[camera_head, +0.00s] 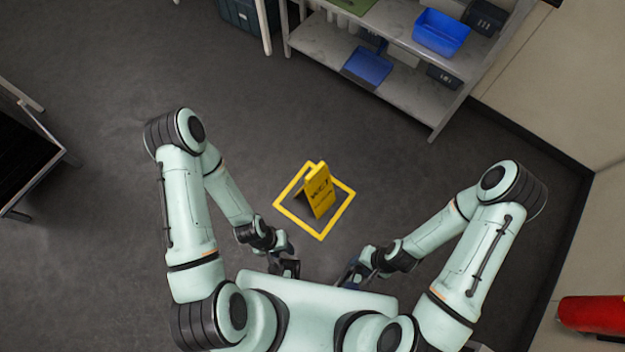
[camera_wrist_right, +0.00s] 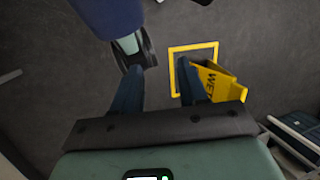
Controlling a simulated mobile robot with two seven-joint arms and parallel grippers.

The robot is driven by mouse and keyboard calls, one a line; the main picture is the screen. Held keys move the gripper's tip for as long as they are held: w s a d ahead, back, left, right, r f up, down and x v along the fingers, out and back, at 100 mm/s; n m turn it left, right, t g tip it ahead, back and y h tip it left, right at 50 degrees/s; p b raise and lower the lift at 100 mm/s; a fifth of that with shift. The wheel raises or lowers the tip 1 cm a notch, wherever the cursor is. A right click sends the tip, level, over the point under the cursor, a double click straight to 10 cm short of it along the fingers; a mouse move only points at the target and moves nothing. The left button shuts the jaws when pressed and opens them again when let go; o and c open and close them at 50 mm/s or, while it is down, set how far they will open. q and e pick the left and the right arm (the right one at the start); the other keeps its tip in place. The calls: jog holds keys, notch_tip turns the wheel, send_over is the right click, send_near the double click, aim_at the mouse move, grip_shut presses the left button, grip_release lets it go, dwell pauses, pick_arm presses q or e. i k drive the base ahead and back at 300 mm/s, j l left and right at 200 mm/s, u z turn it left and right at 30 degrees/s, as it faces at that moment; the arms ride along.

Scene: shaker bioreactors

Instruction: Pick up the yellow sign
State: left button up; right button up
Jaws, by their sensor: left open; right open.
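The yellow sign (camera_head: 319,189) is a folding wet-floor sign with dark lettering. It stands upright on the grey floor, within a yellow square outline (camera_head: 334,224). In the right wrist view the sign (camera_wrist_right: 222,84) is at the right, partly behind a finger. My left gripper (camera_head: 287,266) is open and empty, below and left of the sign in the head view. My right gripper (camera_head: 352,272) is open and empty, below and right of the sign; its fingers (camera_wrist_right: 158,90) show in the wrist view. Neither gripper touches the sign.
A metal shelf bench (camera_head: 405,98) with blue bins (camera_head: 440,32) stands at the top right. A dark table (camera_head: 22,155) is at the left edge. A red cylinder (camera_head: 592,315) is at the lower right by the wall. The floor around the sign is clear.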

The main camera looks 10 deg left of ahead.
aim_at(318, 186)
jog(key=k+j+u, duration=0.1)
jog(key=k+j, duration=0.15)
jog(key=k, duration=0.2)
jog(key=i+j, duration=0.2)
jog(key=j, duration=0.2)
jog(key=i+j, duration=0.25)
jog(key=j, duration=0.15)
jog(key=i+j, duration=0.2)
jog(key=j, duration=0.25)
jog(key=u, duration=0.05)
